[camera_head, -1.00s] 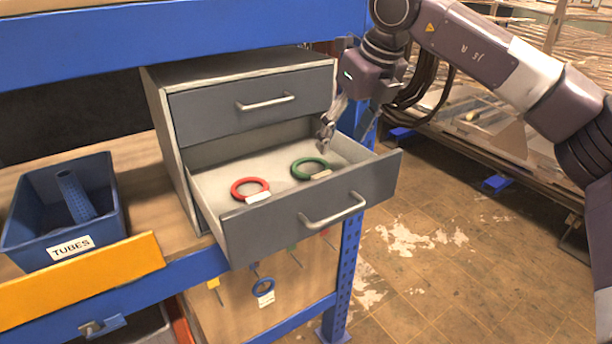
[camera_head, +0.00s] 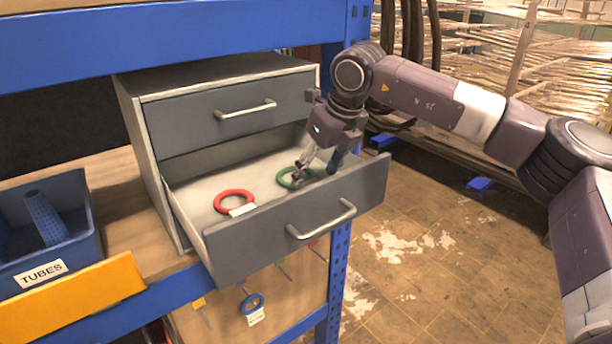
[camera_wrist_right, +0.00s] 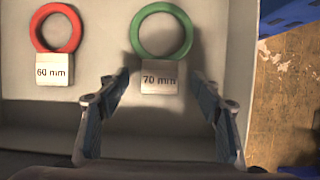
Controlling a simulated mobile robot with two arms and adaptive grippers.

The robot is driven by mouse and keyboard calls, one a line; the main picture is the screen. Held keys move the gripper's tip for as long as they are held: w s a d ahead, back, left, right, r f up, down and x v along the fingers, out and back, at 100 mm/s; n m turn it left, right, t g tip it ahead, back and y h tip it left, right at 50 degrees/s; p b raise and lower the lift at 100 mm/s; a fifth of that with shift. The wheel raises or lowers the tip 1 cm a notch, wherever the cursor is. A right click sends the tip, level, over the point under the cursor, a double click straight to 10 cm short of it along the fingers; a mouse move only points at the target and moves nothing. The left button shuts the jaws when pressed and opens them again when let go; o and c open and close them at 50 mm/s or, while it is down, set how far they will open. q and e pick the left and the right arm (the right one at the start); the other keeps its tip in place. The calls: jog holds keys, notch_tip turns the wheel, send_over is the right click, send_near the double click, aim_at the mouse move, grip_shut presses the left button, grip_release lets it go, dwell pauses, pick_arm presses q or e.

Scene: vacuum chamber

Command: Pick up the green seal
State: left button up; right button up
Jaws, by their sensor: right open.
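The green seal (camera_head: 285,178) is a ring lying in the open lower drawer (camera_head: 290,234), partly hidden by my right gripper in the head view. In the right wrist view the green seal (camera_wrist_right: 162,11) lies flat at the top, with a white "70 mm" tag (camera_wrist_right: 159,77) below it. My right gripper (camera_head: 318,174) is over the drawer, close to the seal. In the wrist view the right gripper (camera_wrist_right: 160,110) is open, its fingers on either side of the tag's lower end, with nothing between them gripped. My left gripper is not in view.
A red seal (camera_head: 233,201) with a "60 mm" tag lies left of the green one in the drawer. The closed upper drawer (camera_head: 230,112) is above. A blue TUBES bin (camera_head: 75,250) stands at left. A blue seal (camera_head: 252,303) hangs below the shelf.

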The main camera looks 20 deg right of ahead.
jog(key=x, duration=0.2)
jog(key=shift+w+f+p, duration=0.2)
jog(key=shift+w+p, duration=0.1)
jog(key=shift+s, duration=0.15)
jog(key=shift+c, duration=0.9)
jog(key=c, duration=1)
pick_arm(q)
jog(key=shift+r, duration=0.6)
pick_arm(e)
jog(key=shift+r, duration=0.1)
